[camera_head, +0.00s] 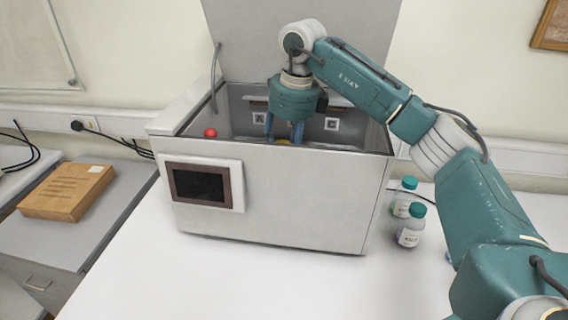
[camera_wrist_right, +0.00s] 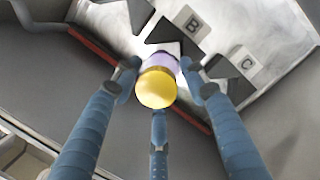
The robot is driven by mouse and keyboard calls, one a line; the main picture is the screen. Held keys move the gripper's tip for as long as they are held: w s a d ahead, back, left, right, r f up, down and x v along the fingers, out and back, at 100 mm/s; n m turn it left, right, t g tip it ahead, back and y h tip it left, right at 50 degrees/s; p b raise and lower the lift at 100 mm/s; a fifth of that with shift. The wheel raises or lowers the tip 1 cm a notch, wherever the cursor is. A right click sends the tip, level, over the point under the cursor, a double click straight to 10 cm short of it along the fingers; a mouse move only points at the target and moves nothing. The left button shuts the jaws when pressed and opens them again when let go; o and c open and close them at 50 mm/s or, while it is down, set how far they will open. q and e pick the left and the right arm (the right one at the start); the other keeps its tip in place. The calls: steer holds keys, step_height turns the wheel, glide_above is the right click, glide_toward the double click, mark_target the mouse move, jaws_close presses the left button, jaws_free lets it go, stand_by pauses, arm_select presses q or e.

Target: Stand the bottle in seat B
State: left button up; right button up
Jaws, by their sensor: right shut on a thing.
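The bottle (camera_wrist_right: 160,62) has a yellow cap and a purple body, and its cap points toward the right wrist camera. My right gripper (camera_wrist_right: 157,85) is shut on the bottle, its blue fingers around the cap end. My left gripper is not in view.
The machine (camera_head: 290,195) has a raised lid (camera_head: 290,40) and walls around my gripper. A red ball (camera_head: 210,132) is at the left rim. Two green-capped bottles (camera_head: 410,225) (camera_head: 404,196) stand right of the machine.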

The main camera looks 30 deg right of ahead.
steer(key=shift+f, duration=0.25)
step_height(320, 180, down, 3)
steer(key=shift+f+p, duration=0.1)
steer(key=shift+p, duration=0.45)
steer(key=shift+f, duration=0.1)
steer(key=shift+f, duration=0.1)
steer(key=o, duration=1.3)
steer(key=shift+r, duration=0.2)
steer(key=r+b, duration=0.1)
steer(key=r, duration=0.2)
steer(key=s+r, duration=0.1)
steer(key=r, duration=0.3)
steer(key=r+b, duration=0.1)
steer(key=r, duration=0.2)
steer(key=shift+s+d+r+b, duration=0.2)
steer(key=shift+d+r+b, duration=0.1)
steer(key=shift+d+b, duration=0.05)
steer(key=shift+s+r, duration=0.1)
steer(key=shift+r, duration=0.45)
